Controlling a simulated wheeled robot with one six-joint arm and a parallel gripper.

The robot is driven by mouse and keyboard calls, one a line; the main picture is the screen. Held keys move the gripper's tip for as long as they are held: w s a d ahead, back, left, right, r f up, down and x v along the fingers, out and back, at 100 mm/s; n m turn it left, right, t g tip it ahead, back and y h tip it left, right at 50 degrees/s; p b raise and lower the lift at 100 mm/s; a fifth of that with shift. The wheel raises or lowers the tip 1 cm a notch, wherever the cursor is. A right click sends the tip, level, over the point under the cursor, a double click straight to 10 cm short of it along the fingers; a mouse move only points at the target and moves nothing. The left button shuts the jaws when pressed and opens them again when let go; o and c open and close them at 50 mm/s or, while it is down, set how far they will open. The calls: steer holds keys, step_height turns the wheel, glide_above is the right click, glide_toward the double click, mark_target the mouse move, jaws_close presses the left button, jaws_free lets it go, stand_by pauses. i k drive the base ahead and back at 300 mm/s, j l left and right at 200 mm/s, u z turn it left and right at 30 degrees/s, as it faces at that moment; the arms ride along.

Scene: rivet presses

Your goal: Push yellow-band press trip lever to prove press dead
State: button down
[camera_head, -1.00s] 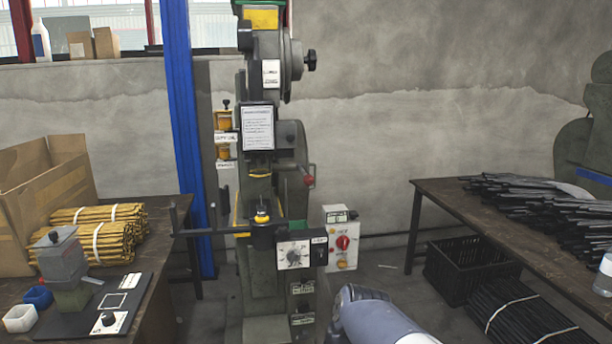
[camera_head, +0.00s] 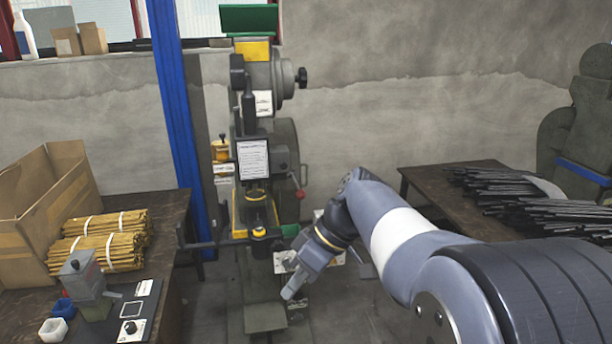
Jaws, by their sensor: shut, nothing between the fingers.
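The yellow-band press (camera_head: 253,51) stands upright in the middle, its yellow band near the top. A short lever with a red knob (camera_head: 299,193) sticks out on the right of its body; I cannot tell for sure that it is the trip lever. My gripper (camera_head: 289,294) is shut and empty. It points down in front of the press's lower right side, lower in the picture than the red knob and apart from it. My wrist and arm hide most of the switch box at the press's right.
A left bench (camera_head: 163,240) holds rod bundles (camera_head: 98,252), a cardboard box (camera_head: 45,205) and a small hand press (camera_head: 84,280). A right bench (camera_head: 425,180) carries dark rods. A blue post (camera_head: 178,120) stands behind left. Another blue-band machine (camera_head: 583,172) stands at far right.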

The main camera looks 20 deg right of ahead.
mark_target(301, 194)
steer(key=i+l+u, duration=0.15)
steer(key=i+l, duration=0.15)
steer(key=i+l+u, duration=0.1)
steer(key=i+l, duration=0.15)
steer(key=l, duration=0.15)
steer(key=i+l+u, duration=0.3)
steer(key=i+l, duration=0.15)
steer(key=l, duration=0.3)
steer(key=i+l+u, duration=0.15)
steer(key=l, duration=0.3)
steer(key=i+l+u, duration=0.1)
steer(key=l, duration=0.35)
steer(key=i+l+u, duration=0.15)
steer(key=i+l, duration=0.15)
steer(key=l, duration=0.15)
steer(key=i+l+u, duration=0.15)
steer(key=l, duration=0.35)
